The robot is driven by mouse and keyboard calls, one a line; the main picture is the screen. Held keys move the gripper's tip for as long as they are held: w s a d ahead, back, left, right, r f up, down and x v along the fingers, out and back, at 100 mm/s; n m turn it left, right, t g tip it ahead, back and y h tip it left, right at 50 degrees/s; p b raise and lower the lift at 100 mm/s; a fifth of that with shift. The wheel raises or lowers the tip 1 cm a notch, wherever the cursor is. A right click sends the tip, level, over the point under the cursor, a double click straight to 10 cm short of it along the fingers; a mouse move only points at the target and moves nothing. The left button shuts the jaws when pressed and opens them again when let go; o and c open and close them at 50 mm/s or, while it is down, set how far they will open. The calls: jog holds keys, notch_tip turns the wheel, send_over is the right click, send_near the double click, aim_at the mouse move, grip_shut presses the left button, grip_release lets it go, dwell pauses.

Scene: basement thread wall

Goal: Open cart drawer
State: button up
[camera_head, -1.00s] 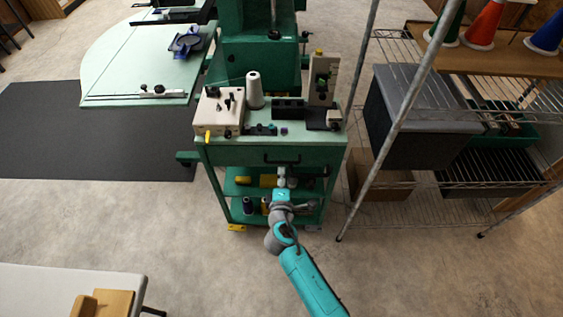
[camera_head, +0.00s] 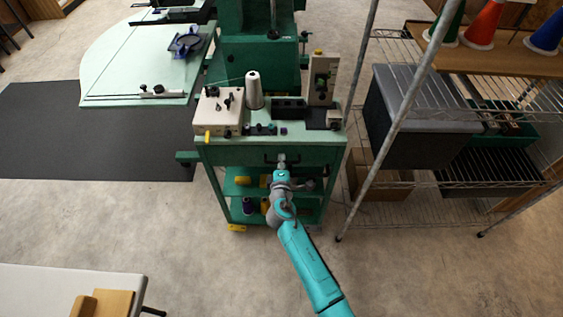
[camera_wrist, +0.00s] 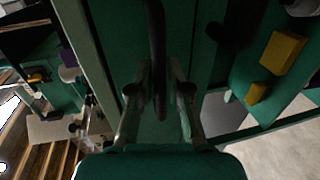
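The green cart (camera_head: 212,152) stands in the middle of the head view. Its drawer front (camera_head: 240,156) is under the top and looks flush with the cart. A dark bar handle (camera_wrist: 156,50) runs up and down the wrist view in front of the green drawer face. My gripper (camera_head: 282,160) is at the drawer front in the head view and hides the middle of the handle. In the wrist view, my gripper's two fingers (camera_wrist: 157,85) are apart, one on each side of the handle, with visible gaps. Whether the fingertips touch the drawer face is unclear.
A cream box (camera_head: 218,112), a thread cone (camera_head: 254,90) and small tools stand on the cart top. Lower shelves hold spools (camera_head: 247,205) and yellow items. A wire rack (camera_head: 430,182) stands close on the right. Bare floor (camera_head: 190,240) lies in front.

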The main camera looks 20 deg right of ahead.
jog(key=shift+s, duration=0.1)
grip_shut()
jog(key=f+v, duration=0.3)
jog(key=v, duration=1.1)
jog(key=shift+s+a, duration=0.25)
jog(key=shift+s, duration=0.35)
jog(key=o, duration=0.6)
grip_release()
jog(key=shift+o, duration=0.2)
